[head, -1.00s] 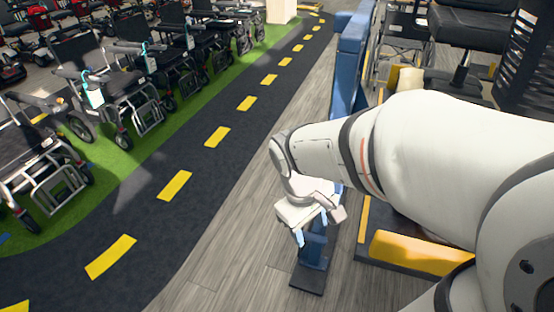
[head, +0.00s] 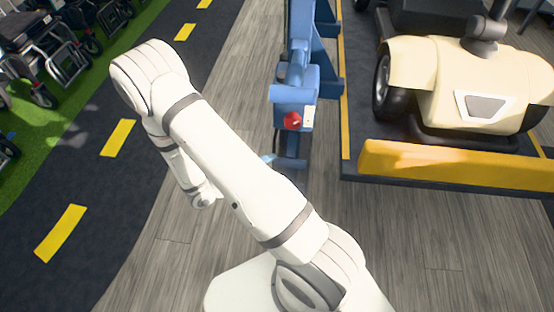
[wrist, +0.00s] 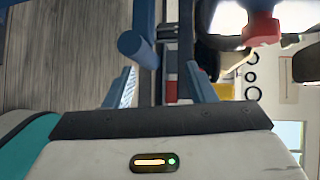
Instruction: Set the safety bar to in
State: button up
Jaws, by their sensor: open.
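A blue post (head: 300,35) stands ahead of me, with a blue housing (head: 294,88) and a red knob (head: 292,121) near its lower end. A yellow bar (head: 450,165) lies across the near end of the scooter platform. I cannot tell which part is the safety bar. My gripper (wrist: 162,80) is open, with its two fingers apart in the wrist view. A blue round bar (wrist: 138,43) and a blue upright with a red band (wrist: 171,74) show beyond and between the fingers; contact cannot be told. In the head view my arm hides most of the gripper.
A cream scooter (head: 470,85) stands on the dark platform right of the post. Wheelchairs (head: 35,55) stand on green flooring at upper left. A dark lane with yellow dashes (head: 118,137) runs at left. Grey floor (head: 225,85) is clear left of the post.

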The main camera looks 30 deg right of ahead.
aim_at(283, 161)
jog(key=w+d+f+n, duration=0.1)
jog(key=d, duration=0.1)
jog(key=d+f+n+t+b, duration=0.1)
jog(key=d+f, duration=0.1)
jog(key=d, duration=0.1)
jog(key=w+d+f+n+b, duration=0.1)
jog(key=d, duration=0.1)
jog(key=shift+w+d+f+t, duration=0.15)
jog(key=shift+w+f+t, duration=0.1)
jog(key=shift+w+t, duration=0.05)
jog(key=shift+s+f, duration=0.1)
jog(key=shift+f, duration=0.05)
grip_shut()
dwell(0.4)
